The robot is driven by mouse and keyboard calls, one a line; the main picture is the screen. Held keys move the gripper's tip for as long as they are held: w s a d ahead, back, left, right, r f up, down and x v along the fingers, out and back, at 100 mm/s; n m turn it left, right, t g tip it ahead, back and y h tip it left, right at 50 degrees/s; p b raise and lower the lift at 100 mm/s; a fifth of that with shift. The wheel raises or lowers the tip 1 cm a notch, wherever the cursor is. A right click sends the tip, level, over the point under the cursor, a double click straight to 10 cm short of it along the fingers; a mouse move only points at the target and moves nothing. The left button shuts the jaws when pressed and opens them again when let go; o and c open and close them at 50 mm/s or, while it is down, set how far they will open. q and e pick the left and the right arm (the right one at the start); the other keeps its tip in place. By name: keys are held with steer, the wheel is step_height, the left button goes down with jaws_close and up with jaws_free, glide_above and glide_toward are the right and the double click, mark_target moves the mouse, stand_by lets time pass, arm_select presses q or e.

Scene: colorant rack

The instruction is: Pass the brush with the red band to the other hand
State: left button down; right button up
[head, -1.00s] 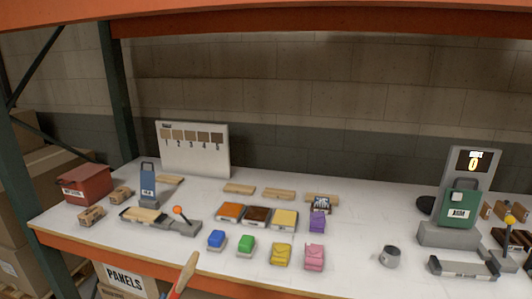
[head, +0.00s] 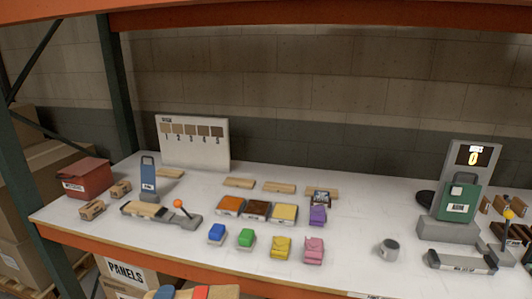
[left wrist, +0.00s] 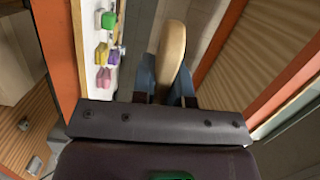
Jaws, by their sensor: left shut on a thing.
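The brush with the red band (head: 225,291) shows at the bottom edge of the head view, a pale wooden piece with a red part beside it; the frame edge cuts it off. My left gripper (head: 167,292) shows there as blue fingers, mostly cut off. In the left wrist view, the blue fingers of my left gripper (left wrist: 166,82) are shut on the brush (left wrist: 172,48), whose pale wooden end points away from the wrist. The red band cannot be made out in that view. My right gripper is in neither view.
The white shelf top (head: 345,255) with an orange front edge lies beyond the brush. Several coloured packs, such as the green one (head: 246,238), stand near its front. A grey cup (head: 388,248) stands further right. A panels box (head: 128,272) is below the shelf.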

arm_select(q)
steer(key=shift+m, duration=0.3)
steer(key=m, duration=0.4)
steer(key=shift+m, duration=0.7)
steer(key=m, duration=0.3)
steer(key=shift+m, duration=1.3)
steer(key=shift+m, duration=0.3)
steer(key=shift+m, duration=0.5)
steer(key=m, duration=0.4)
